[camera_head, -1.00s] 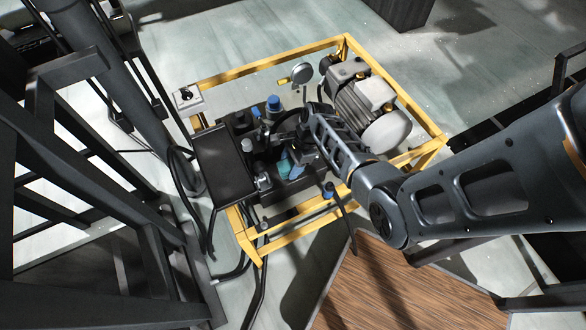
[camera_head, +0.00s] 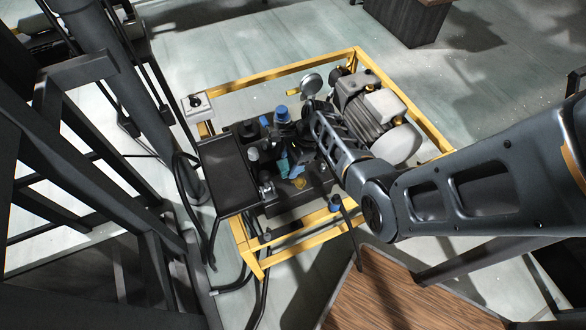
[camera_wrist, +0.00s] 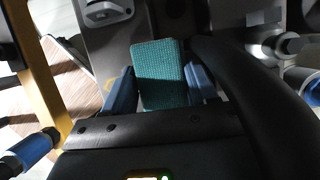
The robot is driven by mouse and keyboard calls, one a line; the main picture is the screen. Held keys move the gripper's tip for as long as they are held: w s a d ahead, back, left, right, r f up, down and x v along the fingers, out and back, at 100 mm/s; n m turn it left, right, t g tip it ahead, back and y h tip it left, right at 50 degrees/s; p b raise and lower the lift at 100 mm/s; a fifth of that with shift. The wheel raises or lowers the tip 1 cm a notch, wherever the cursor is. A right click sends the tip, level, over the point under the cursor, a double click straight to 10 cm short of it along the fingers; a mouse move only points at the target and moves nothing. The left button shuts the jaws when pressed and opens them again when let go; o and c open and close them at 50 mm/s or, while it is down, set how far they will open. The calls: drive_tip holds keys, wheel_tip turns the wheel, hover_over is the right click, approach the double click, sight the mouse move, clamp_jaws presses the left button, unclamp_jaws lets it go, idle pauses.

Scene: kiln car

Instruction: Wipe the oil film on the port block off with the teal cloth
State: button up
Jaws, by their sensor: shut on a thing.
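My gripper (camera_wrist: 160,84) is shut on the teal cloth (camera_wrist: 160,62), a folded, woven pad held between its two blue fingers. In the head view the cloth (camera_head: 283,166) shows small at the end of my arm, over the dark port block (camera_head: 270,205) inside the yellow frame. An amber patch, the oil film (camera_head: 299,183), shows on the block just to the lower right of the cloth. The cloth's underside is hidden, so I cannot tell whether it touches the block.
A yellow frame (camera_head: 270,80) surrounds the unit. A grey motor (camera_head: 368,105), a gauge (camera_head: 311,82) and a blue-capped fitting (camera_head: 281,113) stand behind. A black hose (camera_wrist: 245,75) curves close by my gripper's right. A dark flat box (camera_head: 226,175) is at left.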

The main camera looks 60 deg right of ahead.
drive_tip(key=shift+r+p, duration=2.6)
drive_tip(key=shift+p, duration=0.15)
drive_tip(key=shift+s+r, duration=0.1)
drive_tip(key=shift+r, duration=0.8)
